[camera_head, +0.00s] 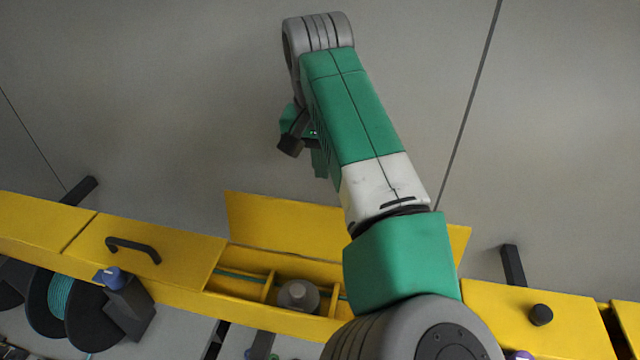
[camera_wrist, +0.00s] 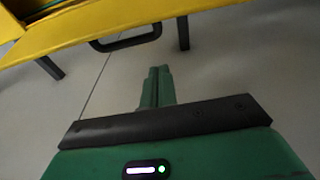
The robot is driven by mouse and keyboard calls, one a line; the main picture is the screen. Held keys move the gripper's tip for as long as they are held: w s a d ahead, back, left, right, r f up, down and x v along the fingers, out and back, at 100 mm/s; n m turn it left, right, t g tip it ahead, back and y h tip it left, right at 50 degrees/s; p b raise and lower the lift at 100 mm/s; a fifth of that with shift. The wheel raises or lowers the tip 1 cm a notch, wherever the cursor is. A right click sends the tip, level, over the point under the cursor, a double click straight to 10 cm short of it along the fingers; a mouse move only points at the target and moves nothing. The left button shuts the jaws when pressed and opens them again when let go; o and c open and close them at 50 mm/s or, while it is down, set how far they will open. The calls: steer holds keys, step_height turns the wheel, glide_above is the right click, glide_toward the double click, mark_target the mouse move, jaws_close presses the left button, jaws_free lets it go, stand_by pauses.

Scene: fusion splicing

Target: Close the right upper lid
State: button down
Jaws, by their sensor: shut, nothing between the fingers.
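An upper lid (camera_head: 285,225) of the yellow cabinet stands raised in the head view, its right part hidden behind my arm. The opening below it shows an inner compartment. In the wrist view, a yellow panel (camera_wrist: 130,22) with a black bar handle (camera_wrist: 125,42) along its lower edge fills the upper left. It appears to be the raised lid. My gripper (camera_wrist: 159,70) is shut and empty, its green fingers pointing toward the panel with a visible gap below the handle. In the head view, my gripper is partly hidden by my arm, beyond the lid.
A closed yellow lid with a black handle (camera_head: 133,248) lies left of the opening. A grey round object (camera_head: 298,296) sits in the open compartment. A black knob (camera_head: 541,315) stands on the yellow top at right. A cable reel (camera_head: 60,296) is at lower left. The floor beyond is clear.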

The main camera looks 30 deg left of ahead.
mark_target(341, 228)
steer(key=s+f, duration=0.1)
steer(key=f+p, duration=0.1)
steer(key=shift+s+d+f, duration=0.3)
steer(key=shift+s+d, duration=0.25)
steer(key=shift+s, duration=0.6)
